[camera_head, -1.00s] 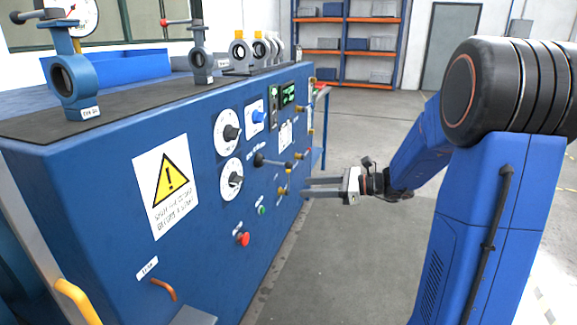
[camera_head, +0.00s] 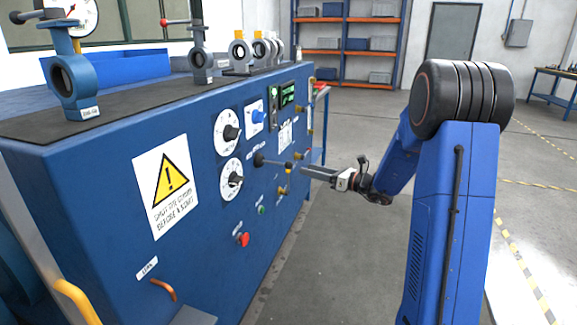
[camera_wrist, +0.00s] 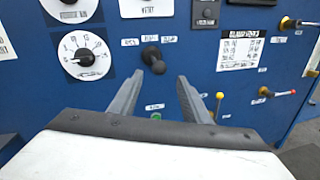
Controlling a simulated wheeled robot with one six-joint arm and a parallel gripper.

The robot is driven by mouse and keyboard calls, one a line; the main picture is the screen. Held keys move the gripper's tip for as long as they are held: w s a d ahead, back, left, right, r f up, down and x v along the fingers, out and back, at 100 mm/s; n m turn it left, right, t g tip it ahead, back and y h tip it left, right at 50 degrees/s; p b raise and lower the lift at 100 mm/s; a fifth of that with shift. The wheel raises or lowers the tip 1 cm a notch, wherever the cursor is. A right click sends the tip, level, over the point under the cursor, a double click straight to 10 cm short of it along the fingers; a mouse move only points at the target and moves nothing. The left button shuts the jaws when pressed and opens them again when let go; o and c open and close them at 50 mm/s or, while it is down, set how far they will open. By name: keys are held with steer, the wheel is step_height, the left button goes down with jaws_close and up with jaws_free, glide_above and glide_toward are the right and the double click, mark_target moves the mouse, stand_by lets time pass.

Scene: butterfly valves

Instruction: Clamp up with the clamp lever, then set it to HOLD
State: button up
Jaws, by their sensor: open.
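The clamp lever appears to be the black-hubbed lever (camera_head: 259,160) on the blue panel, with its rod sticking out toward my gripper. In the wrist view I take it to be the black knob (camera_wrist: 153,58), seen nearly end-on below several small labels. The label words are too blurred to read, so its set position cannot be told. My gripper (camera_head: 305,173) is in front of the panel near the rod's end. In the wrist view my gripper (camera_wrist: 160,80) is open and empty, its fingers pointing at the panel, with the knob just beyond and above the gap.
White dials (camera_head: 231,179) are left of the lever. A red button (camera_head: 243,239) and green button (camera_head: 262,210) sit below. A yellow-knobbed lever (camera_wrist: 219,95) and red-knobbed lever (camera_wrist: 292,92) stick out at right. The floor (camera_head: 345,245) beside the panel is clear.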

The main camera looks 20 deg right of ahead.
mark_target(288, 164)
steer(key=x, duration=1)
